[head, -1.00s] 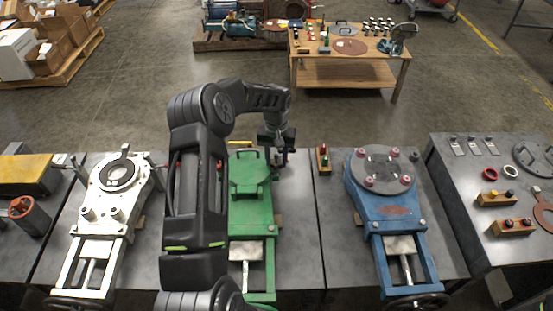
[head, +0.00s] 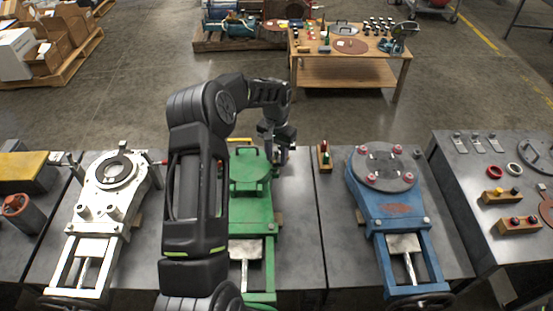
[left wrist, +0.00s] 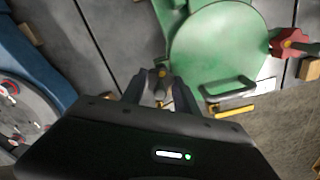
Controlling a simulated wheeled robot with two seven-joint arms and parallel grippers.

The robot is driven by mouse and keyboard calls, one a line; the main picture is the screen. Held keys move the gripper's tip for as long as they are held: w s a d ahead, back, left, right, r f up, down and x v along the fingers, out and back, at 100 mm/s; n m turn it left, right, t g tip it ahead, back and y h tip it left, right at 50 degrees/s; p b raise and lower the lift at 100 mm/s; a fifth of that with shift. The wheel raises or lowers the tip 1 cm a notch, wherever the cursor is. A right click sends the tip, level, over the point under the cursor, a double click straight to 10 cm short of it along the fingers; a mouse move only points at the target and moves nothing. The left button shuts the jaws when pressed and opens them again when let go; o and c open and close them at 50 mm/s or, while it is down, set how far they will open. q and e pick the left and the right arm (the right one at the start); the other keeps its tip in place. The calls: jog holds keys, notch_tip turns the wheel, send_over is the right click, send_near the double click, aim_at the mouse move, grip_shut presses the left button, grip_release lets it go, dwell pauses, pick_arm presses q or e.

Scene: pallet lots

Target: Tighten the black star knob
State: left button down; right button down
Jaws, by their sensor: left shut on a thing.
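The black star knob (left wrist: 161,73), dark with a small yellow centre, shows in the left wrist view at the edge of the green valve body (left wrist: 220,45). My left gripper (left wrist: 159,88) is shut on it, with one finger on each side; the fingers hide part of it. In the head view my left gripper (head: 277,152) is at the far right edge of the green valve body (head: 251,205). The knob is too hidden there to make out. My right gripper is in neither view.
A red star knob (left wrist: 287,43) sits on the opposite side of the green body, near a handle (left wrist: 230,88). A white valve (head: 85,210) stands to the left and a blue valve (head: 398,215) to the right.

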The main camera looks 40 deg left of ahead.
pick_arm(q)
jog(key=c, duration=0.9)
grip_release()
notch_tip(320, 180, up, 8)
jog(key=shift+f+b, duration=0.1)
jog(key=shift+b, duration=0.4)
